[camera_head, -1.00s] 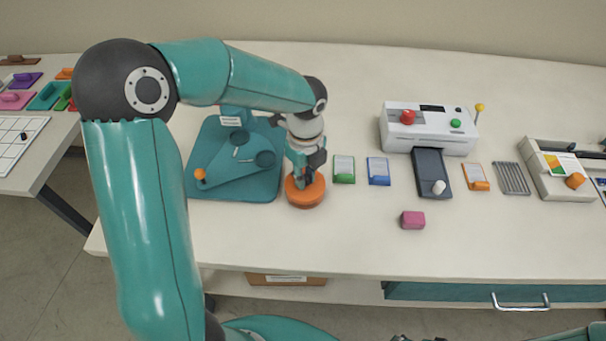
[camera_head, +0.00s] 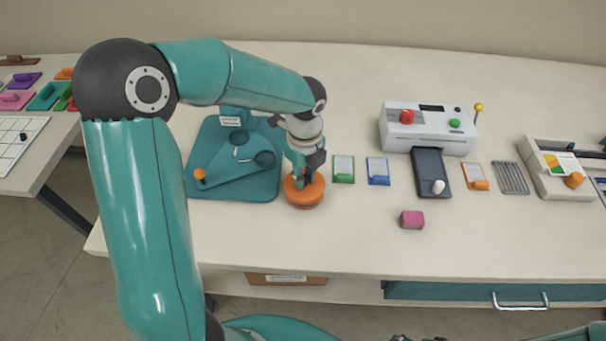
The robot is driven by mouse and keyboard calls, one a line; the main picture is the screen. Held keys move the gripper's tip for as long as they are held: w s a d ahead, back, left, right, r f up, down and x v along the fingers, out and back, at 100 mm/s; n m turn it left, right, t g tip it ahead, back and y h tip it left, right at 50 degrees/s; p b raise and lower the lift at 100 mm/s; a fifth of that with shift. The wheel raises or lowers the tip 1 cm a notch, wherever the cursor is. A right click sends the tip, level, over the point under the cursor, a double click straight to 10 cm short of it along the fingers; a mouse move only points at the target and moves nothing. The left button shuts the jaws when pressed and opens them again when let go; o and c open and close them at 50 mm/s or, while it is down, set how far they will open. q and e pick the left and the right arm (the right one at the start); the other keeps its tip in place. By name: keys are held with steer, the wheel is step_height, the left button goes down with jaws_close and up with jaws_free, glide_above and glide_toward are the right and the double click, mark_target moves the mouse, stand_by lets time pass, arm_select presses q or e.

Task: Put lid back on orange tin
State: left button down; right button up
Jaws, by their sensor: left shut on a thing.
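The orange tin (camera_head: 306,204) stands on the table just right of the teal board. An orange lid (camera_head: 311,191) is on top of it or right over it; at this size I cannot tell whether it is fully seated. My left gripper (camera_head: 304,184) points down at the lid's middle and is shut on the lid, probably by a grip on top that the fingers hide. My right gripper is not in view.
The teal board (camera_head: 235,185) with an orange knob lies left of the tin. Green (camera_head: 344,170) and blue (camera_head: 378,171) card holders stand close on the right. A pink block (camera_head: 412,220) and a white laminator (camera_head: 428,130) are further right. Bare table lies in front of the tin.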

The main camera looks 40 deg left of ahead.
arm_select(q)
steer(key=shift+f, duration=0.1)
stand_by(0.8)
steer(key=c, duration=1)
jaws_free()
steer(key=shift+o, duration=0.4)
steer(key=o, duration=0.4)
steer(key=shift+w, duration=0.1)
steer(key=shift+r+p, duration=0.25)
steer(key=shift+p, duration=0.05)
steer(key=shift+r+p, duration=2.8)
steer(key=shift+r, duration=0.5)
